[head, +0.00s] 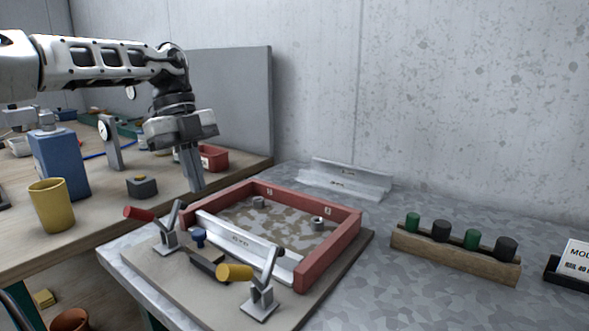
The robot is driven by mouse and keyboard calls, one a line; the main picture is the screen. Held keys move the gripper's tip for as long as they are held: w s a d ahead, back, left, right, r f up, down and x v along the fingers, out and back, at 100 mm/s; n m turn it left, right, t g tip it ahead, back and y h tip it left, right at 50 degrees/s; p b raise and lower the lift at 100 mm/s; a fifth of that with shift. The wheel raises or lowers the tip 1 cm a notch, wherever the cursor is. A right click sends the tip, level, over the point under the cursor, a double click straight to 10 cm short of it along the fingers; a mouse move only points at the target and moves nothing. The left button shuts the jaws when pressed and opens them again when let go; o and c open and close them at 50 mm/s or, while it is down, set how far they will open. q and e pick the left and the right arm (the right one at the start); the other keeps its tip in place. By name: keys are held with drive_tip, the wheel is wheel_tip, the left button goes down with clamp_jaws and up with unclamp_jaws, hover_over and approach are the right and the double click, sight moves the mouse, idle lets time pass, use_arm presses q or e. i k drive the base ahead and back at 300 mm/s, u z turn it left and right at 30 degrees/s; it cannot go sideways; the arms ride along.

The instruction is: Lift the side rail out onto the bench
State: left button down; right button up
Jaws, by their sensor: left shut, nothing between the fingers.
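A silver side rail (235,239) with a small dark label forms the front side of the red mould frame (333,254). A similar silver angled piece (345,182) lies on the grey bench behind the frame, near the wall. A clamp with a red handle (140,213) stands by the frame's left front corner, and a clamp with a yellow handle (235,272) stands by the rail's right end. My left gripper (195,187) points down, shut and empty, above and beside the frame's left back corner, apart from the rail. My right gripper is not in view.
A wooden block (455,257) with green and black cylinders stands at the right. A yellow cup (51,205), a blue box (59,165) and a red bin (214,157) stand on the wooden table at left. The grey bench (400,215) is clear between frame and block.

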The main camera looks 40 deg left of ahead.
sight(253, 250)
drive_tip(key=k, duration=1)
